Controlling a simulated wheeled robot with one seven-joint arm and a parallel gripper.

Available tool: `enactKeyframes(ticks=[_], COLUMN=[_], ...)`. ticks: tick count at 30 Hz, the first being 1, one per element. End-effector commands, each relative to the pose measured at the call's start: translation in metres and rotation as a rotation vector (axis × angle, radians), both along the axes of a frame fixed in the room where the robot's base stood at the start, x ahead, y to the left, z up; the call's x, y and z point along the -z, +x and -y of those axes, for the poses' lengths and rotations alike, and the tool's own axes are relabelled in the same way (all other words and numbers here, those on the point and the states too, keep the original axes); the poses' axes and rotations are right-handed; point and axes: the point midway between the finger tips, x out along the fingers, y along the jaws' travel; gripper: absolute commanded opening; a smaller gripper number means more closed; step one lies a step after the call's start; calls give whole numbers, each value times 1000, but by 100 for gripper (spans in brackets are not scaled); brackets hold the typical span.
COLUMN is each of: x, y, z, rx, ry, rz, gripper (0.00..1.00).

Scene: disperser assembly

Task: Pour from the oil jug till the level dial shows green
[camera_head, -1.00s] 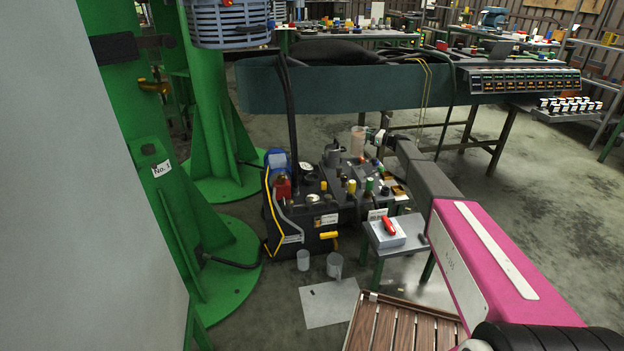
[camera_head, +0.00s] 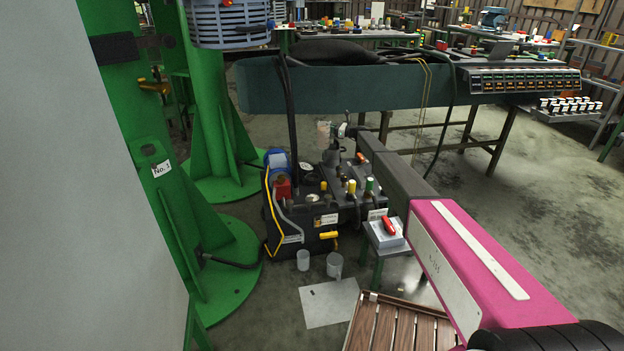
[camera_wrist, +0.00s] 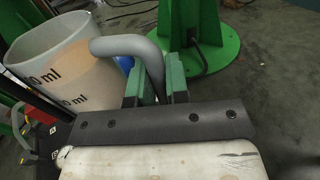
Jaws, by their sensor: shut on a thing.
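The oil jug (camera_head: 323,131) is a clear beaker with "ml" marks and a peach-coloured band of liquid. It is held above the black power unit (camera_head: 295,217), near a grey cylindrical fitting (camera_head: 331,156). In the wrist view the jug (camera_wrist: 62,66) fills the left side, and its grey handle sits between green finger pads. My gripper (camera_wrist: 155,85) is shut on that handle; it also shows at the arm's end (camera_head: 341,130). The jug looks close to upright, and I see no stream. A small round pale face on the unit (camera_head: 306,168) may be the level dial; its reading is too small to tell.
Two clear beakers (camera_head: 334,264) (camera_head: 303,260) stand on the floor in front of the unit, by a white sheet (camera_head: 330,303). A small stand (camera_head: 384,234) carries a red-handled item. A dark green beam (camera_head: 370,86) crosses behind the jug, and green columns (camera_head: 208,110) stand left.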

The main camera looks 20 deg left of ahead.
Motion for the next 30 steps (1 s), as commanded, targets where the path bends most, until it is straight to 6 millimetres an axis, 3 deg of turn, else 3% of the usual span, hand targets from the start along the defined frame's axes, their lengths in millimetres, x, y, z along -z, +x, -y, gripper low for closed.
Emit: enactKeyframes(ticks=[17, 30], x=[2, 11], y=[1, -11], z=[-8, -11], rx=[-4, -5], ry=[-4, -48], rz=[19, 207], gripper=[0, 0])
